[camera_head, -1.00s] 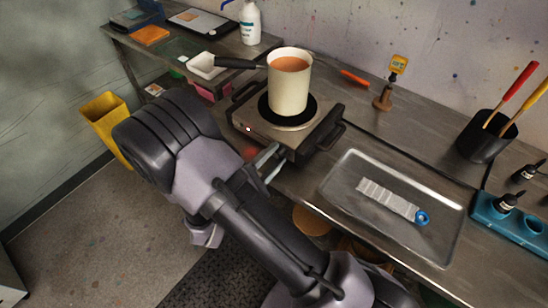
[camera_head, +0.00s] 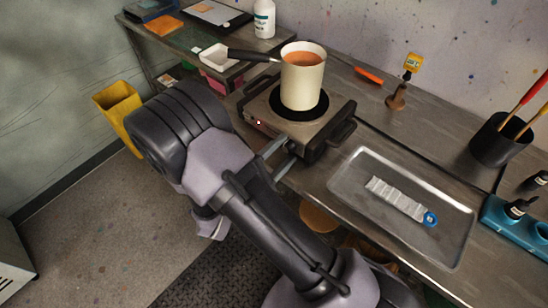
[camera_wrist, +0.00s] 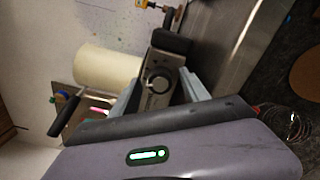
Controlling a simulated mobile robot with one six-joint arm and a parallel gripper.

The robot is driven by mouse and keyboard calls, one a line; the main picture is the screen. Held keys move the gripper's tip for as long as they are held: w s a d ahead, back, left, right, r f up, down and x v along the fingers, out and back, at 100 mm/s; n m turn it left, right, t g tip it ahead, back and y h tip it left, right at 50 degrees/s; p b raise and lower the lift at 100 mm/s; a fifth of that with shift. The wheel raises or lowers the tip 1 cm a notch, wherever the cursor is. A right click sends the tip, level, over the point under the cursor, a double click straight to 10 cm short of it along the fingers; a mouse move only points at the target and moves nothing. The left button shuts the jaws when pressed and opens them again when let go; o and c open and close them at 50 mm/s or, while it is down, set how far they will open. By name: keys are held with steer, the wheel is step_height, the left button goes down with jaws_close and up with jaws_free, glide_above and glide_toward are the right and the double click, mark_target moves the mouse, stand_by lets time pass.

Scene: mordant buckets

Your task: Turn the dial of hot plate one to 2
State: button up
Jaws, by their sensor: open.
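The hot plate (camera_head: 262,108) stands on the metal bench, with a cream pot (camera_head: 302,82) of orange liquid on its black burner. A small red light shows on its front face. In the wrist view its dial (camera_wrist: 157,82) is a round knob on the front panel, lying between my open fingers; the number it points to is too small to read. My gripper (camera_head: 277,158) is open at the front of the hot plate. In the wrist view my gripper (camera_wrist: 160,97) holds nothing. In the head view the dial is hidden by my arm and fingers.
A metal tray (camera_head: 350,192) with a white strip and blue ring lies right of the hot plate. The pot's dark handle (camera_head: 248,55) sticks out left. A yellow bin (camera_head: 118,103) is at left.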

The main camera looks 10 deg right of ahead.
steer(key=p+v, duration=0.3)
steer(key=v, duration=1.4)
steer(key=shift+p, duration=0.3)
steer(key=shift+r, duration=0.1)
steer(key=s+d+r+m+g+y, duration=0.7)
steer(key=d+r+m+g+y, duration=0.1)
steer(key=d+r+m+g, duration=0.35)
step_height(320, 180, up, 11)
steer(key=s+a+m+t+y, duration=0.1)
steer(key=m+t+y, duration=0.5)
steer(key=y, duration=0.2)
steer(key=shift+s+a+f+t+y, duration=0.15)
steer(key=shift+a+f+t+y, duration=0.05)
steer(key=shift+t+y, duration=0.15)
